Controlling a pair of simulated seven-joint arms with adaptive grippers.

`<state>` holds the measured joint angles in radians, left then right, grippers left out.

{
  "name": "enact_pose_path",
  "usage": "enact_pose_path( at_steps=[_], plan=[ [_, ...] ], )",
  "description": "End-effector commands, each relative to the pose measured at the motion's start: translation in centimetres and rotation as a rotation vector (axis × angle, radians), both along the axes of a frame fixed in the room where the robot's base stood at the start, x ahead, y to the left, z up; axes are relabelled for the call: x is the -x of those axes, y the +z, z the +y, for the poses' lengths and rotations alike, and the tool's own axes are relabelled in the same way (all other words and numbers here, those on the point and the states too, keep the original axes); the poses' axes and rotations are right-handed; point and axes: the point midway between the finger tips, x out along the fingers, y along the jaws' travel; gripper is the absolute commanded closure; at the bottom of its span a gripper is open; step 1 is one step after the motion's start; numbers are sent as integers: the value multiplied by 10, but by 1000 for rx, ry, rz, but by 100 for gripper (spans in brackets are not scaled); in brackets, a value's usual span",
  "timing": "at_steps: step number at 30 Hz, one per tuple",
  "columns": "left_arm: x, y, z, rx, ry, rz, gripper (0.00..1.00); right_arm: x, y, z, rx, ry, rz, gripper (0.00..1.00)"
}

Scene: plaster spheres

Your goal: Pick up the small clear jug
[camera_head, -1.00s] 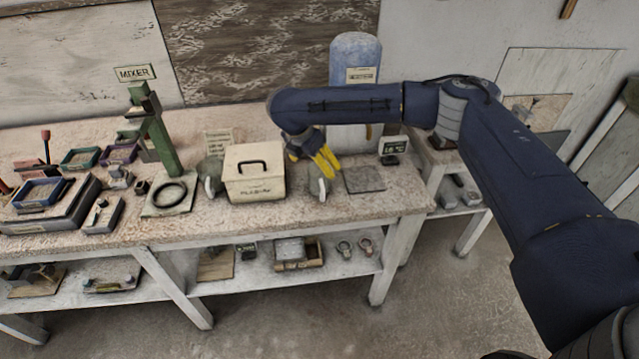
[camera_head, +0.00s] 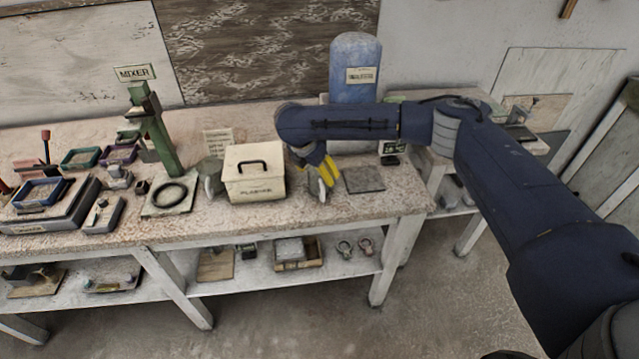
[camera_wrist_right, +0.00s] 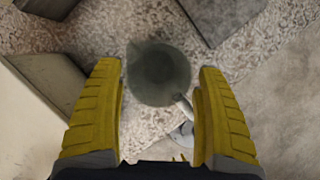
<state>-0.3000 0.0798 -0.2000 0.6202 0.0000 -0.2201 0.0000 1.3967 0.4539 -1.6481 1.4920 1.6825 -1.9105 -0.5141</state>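The small clear jug (camera_wrist_right: 158,72) looks greyish and see-through in the right wrist view, seen from above, with its handle towards the lower right. In the head view the jug (camera_head: 313,184) stands on the bench right of the plaster box, partly hidden by my gripper. My right gripper (camera_head: 328,173) has yellow fingers and is above the jug. In the right wrist view the gripper (camera_wrist_right: 161,100) is open, its fingers on either side of the jug's near part, with nothing held. My left gripper is not in view.
The cream lidded box (camera_head: 254,186) stands close left of the jug, and a grey square plate (camera_head: 364,179) lies close right. A blue cylinder (camera_head: 355,75) stands behind my arm. The bench's front edge (camera_head: 330,226) is near the jug.

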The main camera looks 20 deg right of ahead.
Motion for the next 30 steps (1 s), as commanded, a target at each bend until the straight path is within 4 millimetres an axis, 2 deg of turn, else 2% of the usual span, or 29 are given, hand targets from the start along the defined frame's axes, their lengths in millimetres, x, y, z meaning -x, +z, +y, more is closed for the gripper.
enact_pose_path(
  at_steps=[1,11,22,26,30],
  plan=[
    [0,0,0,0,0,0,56,0,0,0,0,0,0,34],
    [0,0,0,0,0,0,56,0,0,0,0,0,0,71],
    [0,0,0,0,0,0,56,0,5,0,1,0,-2,71],
    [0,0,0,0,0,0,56,-1,17,0,0,0,-3,71],
    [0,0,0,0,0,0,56,-1,38,0,0,-1,-5,71]
  ],
)
